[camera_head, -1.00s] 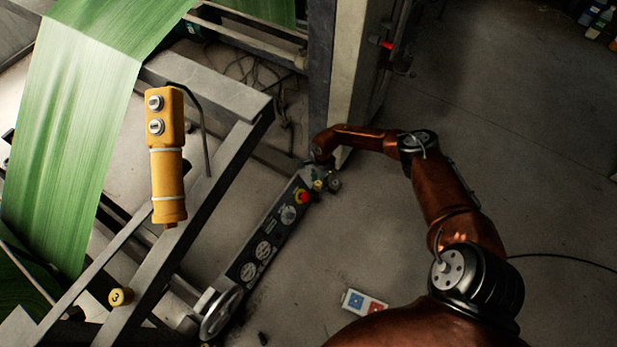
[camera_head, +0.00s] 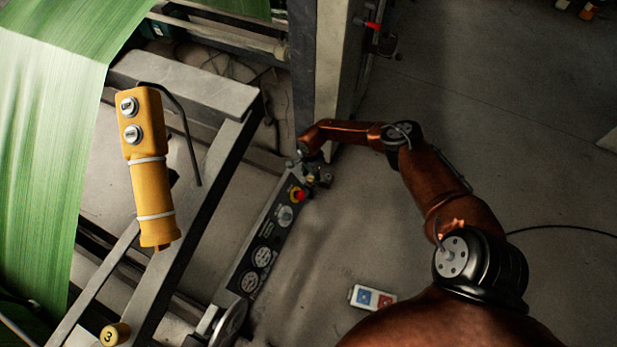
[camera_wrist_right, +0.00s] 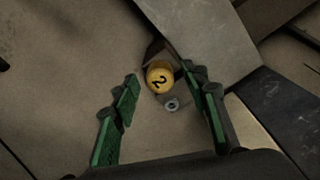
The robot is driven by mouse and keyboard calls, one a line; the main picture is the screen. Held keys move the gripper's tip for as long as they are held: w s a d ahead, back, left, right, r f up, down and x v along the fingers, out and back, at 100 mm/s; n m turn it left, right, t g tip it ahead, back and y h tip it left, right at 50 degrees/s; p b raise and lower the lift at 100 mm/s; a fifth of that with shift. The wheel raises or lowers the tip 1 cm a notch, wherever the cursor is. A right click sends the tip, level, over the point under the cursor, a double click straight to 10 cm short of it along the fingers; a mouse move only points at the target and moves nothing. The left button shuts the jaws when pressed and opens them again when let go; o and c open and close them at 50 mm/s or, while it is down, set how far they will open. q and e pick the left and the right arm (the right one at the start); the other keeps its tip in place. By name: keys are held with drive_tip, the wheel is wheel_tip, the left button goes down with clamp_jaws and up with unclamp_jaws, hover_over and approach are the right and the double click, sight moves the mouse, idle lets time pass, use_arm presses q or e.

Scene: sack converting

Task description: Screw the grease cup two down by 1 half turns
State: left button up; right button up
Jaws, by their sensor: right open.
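Grease cup two (camera_wrist_right: 160,77) is a yellow cap marked 2, seen in the right wrist view between and just beyond my fingertips. My right gripper (camera_wrist_right: 167,85) is open, with a green finger on each side of the cup and no visible contact. In the head view my right gripper (camera_head: 318,177) is small and dark at the far end of my copper arm, near the top of the black control panel; the cup is hard to make out there. My left gripper is not in view.
Another yellow cup, marked 3 (camera_head: 115,334), sits at the lower left. A yellow pendant (camera_head: 150,170) with two buttons hangs by the frame. The control panel (camera_head: 265,250) has gauges and a red button. A grey metal plate (camera_wrist_right: 205,40) lies close beyond the cup.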

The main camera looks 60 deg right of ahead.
drive_tip(key=shift+c, duration=0.2)
clamp_jaws()
idle(0.4)
